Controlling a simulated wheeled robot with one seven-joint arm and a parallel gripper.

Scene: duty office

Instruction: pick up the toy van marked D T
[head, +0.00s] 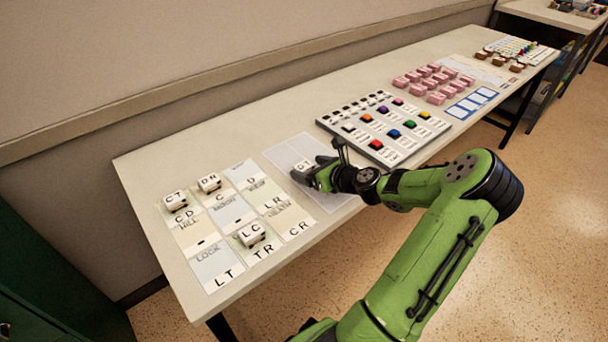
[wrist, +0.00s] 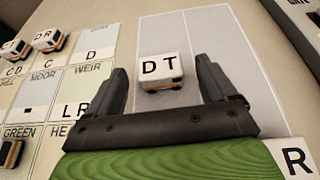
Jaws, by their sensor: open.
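The white toy van marked D T (wrist: 162,72) sits on a plain grey card in the wrist view, its letters facing up and orange showing along its lower edge. My gripper (wrist: 162,64) is open, with one dark finger on each side of the van and visible gaps between. In the head view the van (head: 301,164) shows just beyond my gripper (head: 316,170), which hides part of it. Whether the fingers reach down to the card is hard to tell.
The grey card (head: 286,156) lies on the long table. Left of it is a lettered grid board (head: 229,212) with other vans, marked C T (head: 176,201), L C (head: 251,235) and one more (head: 209,182). A board with coloured buttons (head: 383,126) stands to the right.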

